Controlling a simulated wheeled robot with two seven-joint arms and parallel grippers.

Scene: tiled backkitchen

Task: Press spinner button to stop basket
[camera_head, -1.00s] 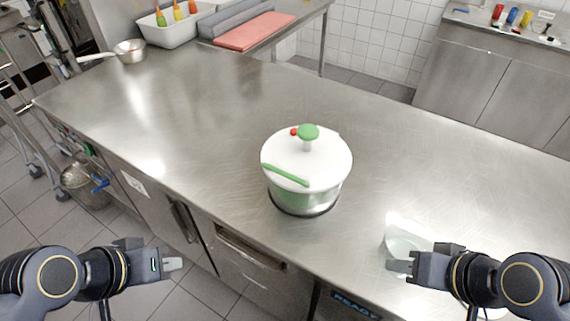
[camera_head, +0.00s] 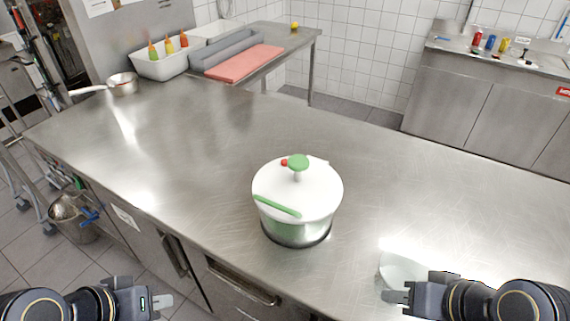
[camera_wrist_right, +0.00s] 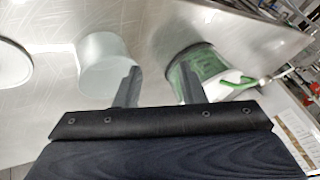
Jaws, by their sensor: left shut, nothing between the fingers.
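The salad spinner (camera_head: 297,205) stands upright on the steel counter. It has a white lid (camera_head: 315,190), a green knob (camera_head: 298,162) on top, a green bar (camera_head: 277,206) on its near side and a small red button (camera_head: 284,162) beside the knob. The spinner also shows in the right wrist view (camera_wrist_right: 202,65). The basket inside cannot be made out clearly. My left gripper (camera_head: 165,302) is shut and empty, off the counter's front edge, left of and nearer than the spinner. My right gripper (camera_head: 388,290) is open and empty, right of and nearer than the spinner.
A pale translucent bowl (camera_head: 398,266) stands by my right gripper, also in the right wrist view (camera_wrist_right: 104,62). A saucepan (camera_head: 122,84) and a white bin of bottles (camera_head: 160,66) are at the far left.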

